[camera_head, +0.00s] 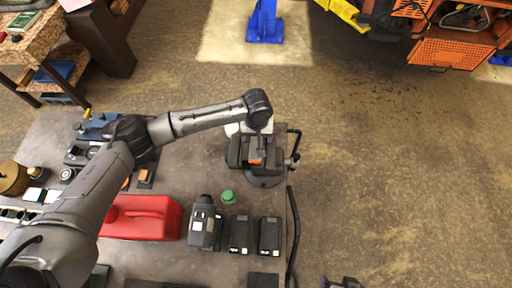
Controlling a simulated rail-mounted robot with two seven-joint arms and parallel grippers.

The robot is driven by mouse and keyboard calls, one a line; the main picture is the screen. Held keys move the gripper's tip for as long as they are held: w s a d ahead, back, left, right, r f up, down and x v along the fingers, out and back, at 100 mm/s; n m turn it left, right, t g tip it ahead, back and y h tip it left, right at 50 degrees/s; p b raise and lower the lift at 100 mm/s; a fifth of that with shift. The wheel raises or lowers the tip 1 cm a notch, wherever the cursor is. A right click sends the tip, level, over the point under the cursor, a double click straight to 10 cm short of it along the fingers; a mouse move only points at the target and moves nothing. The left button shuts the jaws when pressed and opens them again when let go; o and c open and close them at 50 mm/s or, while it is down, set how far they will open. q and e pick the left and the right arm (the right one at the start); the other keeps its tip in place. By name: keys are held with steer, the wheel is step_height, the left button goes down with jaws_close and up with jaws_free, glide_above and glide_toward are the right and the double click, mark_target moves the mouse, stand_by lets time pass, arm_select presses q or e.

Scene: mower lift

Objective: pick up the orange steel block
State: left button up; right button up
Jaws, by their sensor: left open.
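A small orange block (255,158) shows between the jaws of a dark bench vise (266,178) at the workbench's right end. My left arm reaches in from the left, and its gripper (259,150) points down over the vise. The gripper is open, and its fingertips are at or just above the block. The arm's wrist and the fingers hide part of the block and vise, so I cannot tell whether they touch. What looks like my right gripper (343,283) is cut off at the bottom edge, its jaws unclear.
The grey bench holds a red canister (143,217), a dark power tool (204,225), batteries (270,235) and a green round item (228,197). A black bar (293,235) lies along its right edge. An orange mower (456,50) and blue lift post (265,22) stand behind; floor to the right is clear.

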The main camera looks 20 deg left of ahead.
arm_select(q)
steer(key=shift+f, duration=0.3)
steer(key=c, duration=1.3)
steer(key=shift+r, duration=0.15)
